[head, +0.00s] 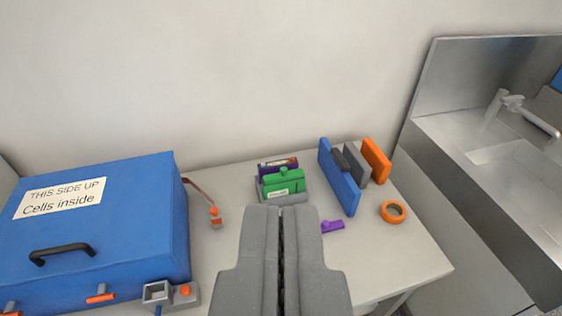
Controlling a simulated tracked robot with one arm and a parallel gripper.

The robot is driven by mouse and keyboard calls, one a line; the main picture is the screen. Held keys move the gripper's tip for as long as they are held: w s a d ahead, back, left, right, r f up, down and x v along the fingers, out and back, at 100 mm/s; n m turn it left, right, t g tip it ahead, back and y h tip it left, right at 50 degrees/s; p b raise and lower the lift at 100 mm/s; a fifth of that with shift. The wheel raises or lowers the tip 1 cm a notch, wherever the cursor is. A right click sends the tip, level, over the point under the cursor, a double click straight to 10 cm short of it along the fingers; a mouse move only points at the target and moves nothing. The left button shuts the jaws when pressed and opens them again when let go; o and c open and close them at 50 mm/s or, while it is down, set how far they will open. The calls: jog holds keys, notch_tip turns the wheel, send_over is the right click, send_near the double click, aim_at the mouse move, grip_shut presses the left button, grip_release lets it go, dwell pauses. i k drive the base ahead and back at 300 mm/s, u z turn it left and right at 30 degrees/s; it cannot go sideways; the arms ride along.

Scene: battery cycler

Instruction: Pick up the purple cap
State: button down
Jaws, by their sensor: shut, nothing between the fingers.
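A small purple cap (332,226) lies on the light table top, just right of my gripper's fingertips in the picture. Its left end is close to the right finger's outline, and part of it may be hidden there. My gripper (277,210) is shut, with its two grey fingers together and nothing held. It points away from the camera over the table and hides the table's middle front.
A blue box (130,212) with a handle fills the left. A green block (284,184) in a grey holder stands behind my gripper. Blue (338,178), grey and orange (376,160) panels and an orange ring (393,212) are at right. A sink (510,165) lies beyond.

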aim_at(325, 226)
jog(key=k, duration=1.2)
jog(key=z, duration=0.7)
jog(key=i, duration=0.9)
jog(key=z, duration=0.45)
jog(key=i, duration=1.05)
jog(key=u, duration=0.75)
jog(key=i, duration=0.4)
jog(key=u, duration=0.4)
